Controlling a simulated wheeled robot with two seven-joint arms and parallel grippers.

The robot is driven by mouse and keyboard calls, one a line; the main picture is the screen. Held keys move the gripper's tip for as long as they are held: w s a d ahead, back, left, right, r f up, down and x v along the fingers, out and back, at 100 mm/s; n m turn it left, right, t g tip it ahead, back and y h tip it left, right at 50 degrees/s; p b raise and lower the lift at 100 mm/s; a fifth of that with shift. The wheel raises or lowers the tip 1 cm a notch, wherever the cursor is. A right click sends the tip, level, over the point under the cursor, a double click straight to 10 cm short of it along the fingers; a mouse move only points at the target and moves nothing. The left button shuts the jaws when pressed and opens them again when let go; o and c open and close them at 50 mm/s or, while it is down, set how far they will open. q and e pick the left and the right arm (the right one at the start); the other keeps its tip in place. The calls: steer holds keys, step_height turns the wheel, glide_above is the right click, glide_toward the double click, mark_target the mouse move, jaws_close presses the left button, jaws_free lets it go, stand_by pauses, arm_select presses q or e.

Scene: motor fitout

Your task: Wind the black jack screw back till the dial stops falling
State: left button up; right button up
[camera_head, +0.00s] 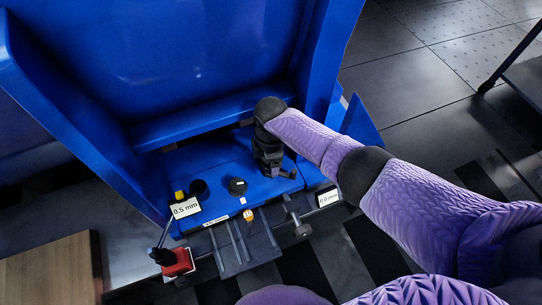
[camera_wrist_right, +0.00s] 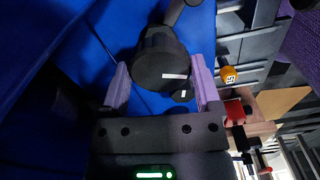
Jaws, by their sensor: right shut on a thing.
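My right gripper (camera_head: 268,172) reaches down to the blue plate. In the right wrist view, my right gripper (camera_wrist_right: 159,82) has its two pale fingers on either side of a thick black round knob (camera_wrist_right: 160,58) with a white mark, which appears to be the jack screw's head. The gripper is shut on it. In the head view the gripper hides the knob. One readout (camera_head: 185,208) on the left reads 0.5 mm. Another readout (camera_head: 328,197) on the right reads 0.0 mm. My left gripper is not in view.
A black cap (camera_head: 237,187) with a white mark stands on the blue plate (camera_head: 213,163), left of the gripper. A yellow knob (camera_head: 180,195) and an orange numbered piece (camera_head: 249,215) are nearby. A red block (camera_head: 177,262) sits at the lower left. Tall blue walls (camera_head: 190,60) rise behind.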

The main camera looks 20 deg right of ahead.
steer(key=o, duration=1)
steer(key=shift+r, duration=0.15)
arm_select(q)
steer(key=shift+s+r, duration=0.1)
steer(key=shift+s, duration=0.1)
arm_select(e)
steer(key=shift+o, duration=0.3)
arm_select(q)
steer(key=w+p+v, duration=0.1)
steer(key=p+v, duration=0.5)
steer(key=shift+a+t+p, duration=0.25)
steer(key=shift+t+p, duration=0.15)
arm_select(e)
step_height(320, 180, up, 10)
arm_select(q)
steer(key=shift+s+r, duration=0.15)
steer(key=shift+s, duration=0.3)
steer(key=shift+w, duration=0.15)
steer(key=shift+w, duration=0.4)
